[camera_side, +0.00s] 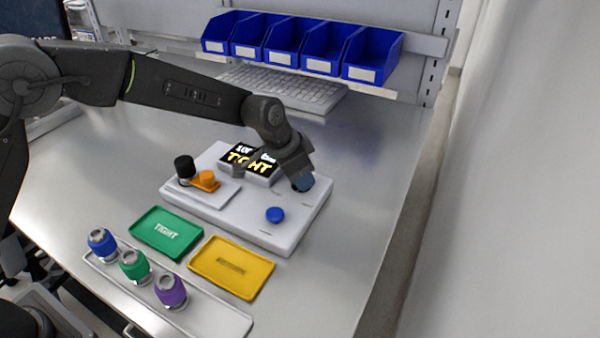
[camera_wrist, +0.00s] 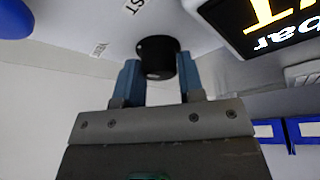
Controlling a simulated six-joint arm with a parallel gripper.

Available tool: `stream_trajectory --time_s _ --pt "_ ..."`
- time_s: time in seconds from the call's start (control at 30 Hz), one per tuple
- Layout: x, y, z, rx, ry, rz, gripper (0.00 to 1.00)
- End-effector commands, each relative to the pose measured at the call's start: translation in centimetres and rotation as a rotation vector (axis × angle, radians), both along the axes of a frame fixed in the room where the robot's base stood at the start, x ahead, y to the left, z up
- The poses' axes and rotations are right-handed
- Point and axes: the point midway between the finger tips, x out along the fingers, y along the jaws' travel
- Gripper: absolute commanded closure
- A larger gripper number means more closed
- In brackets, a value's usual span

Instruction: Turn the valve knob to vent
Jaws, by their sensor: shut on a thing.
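The valve knob (camera_wrist: 157,55) is a short black cylinder on the pale panel of the test unit (camera_side: 245,222). In the wrist view it sits between the blue fingertips of my gripper (camera_wrist: 158,75), which is shut on it. In the side view my gripper (camera_side: 303,183) reaches down at the right rear of the unit and hides the knob. Small printed labels lie around the knob in the wrist view; one (camera_wrist: 99,49) is too small to read. I cannot tell which mark the knob points to.
A blue button (camera_side: 275,214) and an orange part (camera_side: 207,179) are also on the unit. A green tray (camera_side: 167,232), a yellow tray (camera_side: 232,267) and three coloured fittings (camera_side: 135,265) stand in front. Blue bins (camera_side: 302,45) hang behind.

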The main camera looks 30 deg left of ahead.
Motion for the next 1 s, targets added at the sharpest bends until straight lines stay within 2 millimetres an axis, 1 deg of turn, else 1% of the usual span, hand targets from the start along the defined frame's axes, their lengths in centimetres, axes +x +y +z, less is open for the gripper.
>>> stream_trajectory --time_s 0.3,0.5,0.7,1.0 --pt "-0.05 -0.18 0.12 0.002 -0.003 0.288 0.88" --pt "-0.05 -0.20 0.10 0.002 -0.003 0.449 0.88" --pt "-0.06 -0.23 0.11 0.001 -0.001 0.569 0.88" --pt "-0.05 -0.21 0.11 0.000 -0.001 0.656 0.88"
